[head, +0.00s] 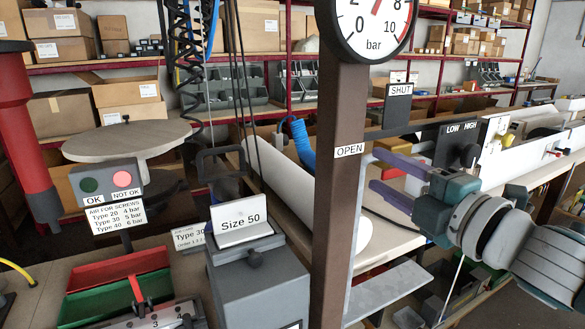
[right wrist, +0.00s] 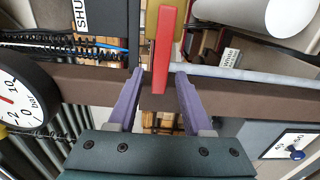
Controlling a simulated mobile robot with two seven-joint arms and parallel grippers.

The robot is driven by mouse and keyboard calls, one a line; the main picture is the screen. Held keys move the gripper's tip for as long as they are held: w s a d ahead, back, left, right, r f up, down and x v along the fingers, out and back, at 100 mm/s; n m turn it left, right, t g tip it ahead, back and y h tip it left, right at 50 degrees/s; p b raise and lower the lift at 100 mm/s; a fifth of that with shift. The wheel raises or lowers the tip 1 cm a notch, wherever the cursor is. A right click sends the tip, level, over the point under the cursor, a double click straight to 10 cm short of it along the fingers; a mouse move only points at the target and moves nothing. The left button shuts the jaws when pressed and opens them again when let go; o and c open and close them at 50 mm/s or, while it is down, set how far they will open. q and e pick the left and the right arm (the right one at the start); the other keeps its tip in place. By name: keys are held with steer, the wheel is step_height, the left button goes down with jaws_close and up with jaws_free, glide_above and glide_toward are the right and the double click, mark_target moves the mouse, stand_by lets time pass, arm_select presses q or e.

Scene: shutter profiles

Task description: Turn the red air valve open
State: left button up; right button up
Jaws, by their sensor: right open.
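The red valve lever (right wrist: 162,48) shows in the right wrist view as a flat bar, running nearly straight up the picture across the dark brown post (right wrist: 80,88). In the head view I cannot make it out. My right gripper (right wrist: 158,74) is open, its purple fingers on either side of the lever's lower part; contact is not clear. In the head view the right gripper (head: 373,170) reaches in from the right beside the post. An OPEN label (head: 349,150) is on the post and a SHUT label (head: 399,89) on a dark plate to its upper right. My left gripper is not in view.
A round bar gauge (head: 375,25) tops the post. A pale pipe (head: 358,225) runs beside the post. A grey box with a Size 50 sign (head: 240,224), a red bin (head: 115,268) and a round table (head: 130,138) stand left. Shelves with cartons line the back.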

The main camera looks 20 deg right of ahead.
steer(key=shift+s, duration=0.1)
steer(key=s+b, duration=0.1)
steer(key=s, duration=0.8)
steer(key=shift+s+d+b, duration=0.35)
